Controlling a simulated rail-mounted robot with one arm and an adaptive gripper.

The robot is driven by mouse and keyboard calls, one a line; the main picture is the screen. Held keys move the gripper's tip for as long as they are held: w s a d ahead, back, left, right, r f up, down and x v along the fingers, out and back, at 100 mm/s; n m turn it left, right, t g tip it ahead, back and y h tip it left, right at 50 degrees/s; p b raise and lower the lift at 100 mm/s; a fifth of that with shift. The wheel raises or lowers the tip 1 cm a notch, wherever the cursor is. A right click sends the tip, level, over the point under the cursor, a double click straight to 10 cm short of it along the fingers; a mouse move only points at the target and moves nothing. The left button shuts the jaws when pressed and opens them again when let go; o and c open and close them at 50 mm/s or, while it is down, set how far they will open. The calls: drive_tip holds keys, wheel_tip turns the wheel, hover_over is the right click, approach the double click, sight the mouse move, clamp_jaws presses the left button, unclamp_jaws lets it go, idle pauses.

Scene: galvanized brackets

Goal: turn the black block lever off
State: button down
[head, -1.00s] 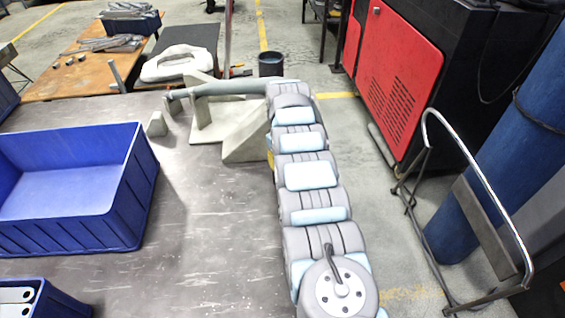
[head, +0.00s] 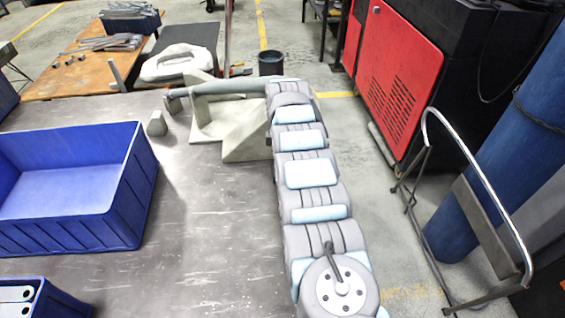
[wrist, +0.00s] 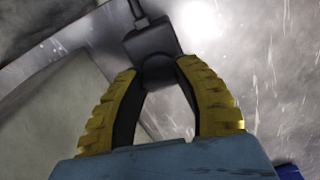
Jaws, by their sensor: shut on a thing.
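In the wrist view, the black block lever (wrist: 150,42) shows as a dark block with a thin stem running up to the top edge. A rounded dark part at its lower end sits between the fingertips. My gripper (wrist: 158,68) has two yellow ribbed fingers that close in on this rounded part and touch it from both sides. In the head view, my arm covers the gripper, and I cannot make out the lever there.
A large empty blue bin (head: 125,190) stands left on the grey table (head: 205,240), with a smaller blue bin (head: 62,300) in front. Pale angled brackets (head: 225,125) lie beside my arm at the back. Bare table lies between bin and arm.

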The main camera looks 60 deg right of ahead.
drive_tip(key=shift+n, duration=0.9)
drive_tip(key=c, duration=0.7)
unclamp_jaws()
wheel_tip(320, 180, up, 12)
drive_tip(key=shift+f, duration=0.1)
idle(0.5)
